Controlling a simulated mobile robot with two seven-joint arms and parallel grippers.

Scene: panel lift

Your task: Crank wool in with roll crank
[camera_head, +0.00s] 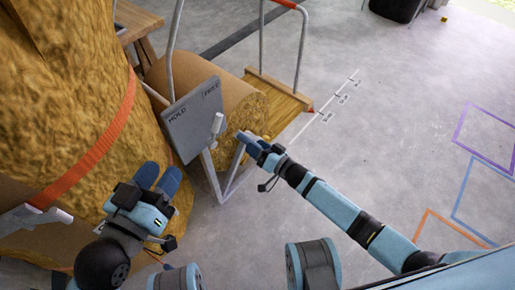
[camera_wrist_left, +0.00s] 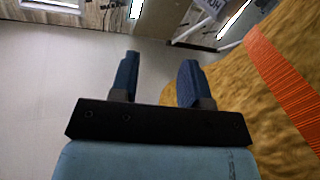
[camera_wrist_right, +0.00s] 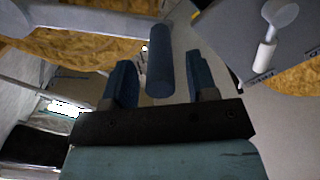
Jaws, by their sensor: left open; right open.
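A large wool roll (camera_head: 65,90) with an orange strap (camera_head: 100,145) fills the left of the head view. A grey panel (camera_head: 190,120) marked HOLD and FREE carries a pale lever (camera_head: 216,126). The right wrist view shows a dark blue crank handle (camera_wrist_right: 160,62) on a grey arm (camera_wrist_right: 85,18). My right gripper (camera_head: 262,146) is open, with the handle between its fingers (camera_wrist_right: 162,82) in that view; I cannot tell whether they touch. My left gripper (camera_head: 158,177) is open and empty in front of the wool, which also shows in the left wrist view (camera_wrist_left: 235,85).
A smaller roll end (camera_head: 248,115) lies behind the panel, near a wooden platform (camera_head: 285,105) with a metal rail (camera_head: 300,45). Purple (camera_head: 485,135), blue and orange floor outlines lie at right. The grey floor between is clear.

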